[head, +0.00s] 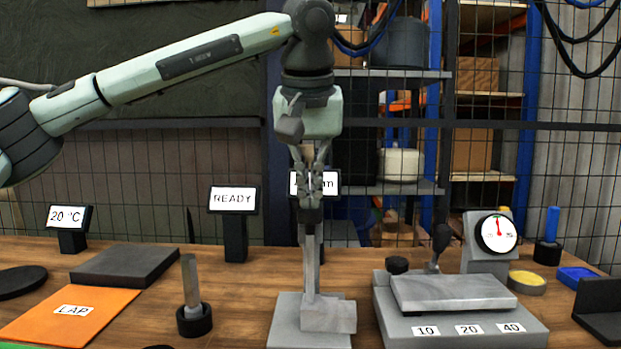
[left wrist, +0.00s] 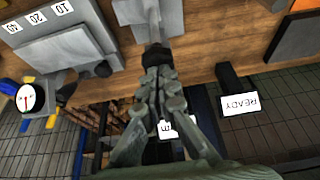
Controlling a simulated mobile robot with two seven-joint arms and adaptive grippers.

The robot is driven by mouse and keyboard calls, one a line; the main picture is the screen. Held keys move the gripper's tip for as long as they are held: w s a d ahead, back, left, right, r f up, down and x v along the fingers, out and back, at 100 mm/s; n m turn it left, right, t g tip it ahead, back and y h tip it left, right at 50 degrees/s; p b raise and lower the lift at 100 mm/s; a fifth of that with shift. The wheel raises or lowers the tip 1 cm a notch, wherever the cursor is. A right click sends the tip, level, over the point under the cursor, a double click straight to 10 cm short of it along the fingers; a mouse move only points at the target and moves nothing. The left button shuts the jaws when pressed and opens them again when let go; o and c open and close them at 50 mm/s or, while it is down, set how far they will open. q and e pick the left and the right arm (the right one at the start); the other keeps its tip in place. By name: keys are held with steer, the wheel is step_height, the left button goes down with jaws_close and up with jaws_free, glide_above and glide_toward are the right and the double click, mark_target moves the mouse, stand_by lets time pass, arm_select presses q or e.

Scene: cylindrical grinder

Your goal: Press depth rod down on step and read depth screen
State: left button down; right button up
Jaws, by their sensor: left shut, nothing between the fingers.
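My left gripper (head: 315,190) points straight down, shut and empty, with its fingertips at the dark cap of the upright depth rod (head: 310,215). I cannot tell whether they touch. The cap also shows in the left wrist view (left wrist: 154,62), right at the fingertips. A grey post (head: 311,260) stands below the cap on a grey plate (head: 285,325) with a raised step block (head: 328,316). My right gripper is not in view.
To the right stands a grey fixture (head: 420,325) labelled 10, 20, 40, and a dial gauge (head: 497,233). To the left are a READY screen (head: 234,200), a 20 °C screen (head: 69,217), a steel pin (head: 191,290) and an orange LAP mat (head: 70,312).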

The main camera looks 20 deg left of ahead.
arm_select(q)
steer(key=shift+s+f, duration=0.1)
steer(key=shift+f, duration=0.15)
step_height(320, 180, up, 5)
steer(key=p, duration=0.5)
steer(key=shift+r, duration=0.15)
steer(key=shift+r+p, duration=0.65)
steer(key=shift+r, duration=1.35)
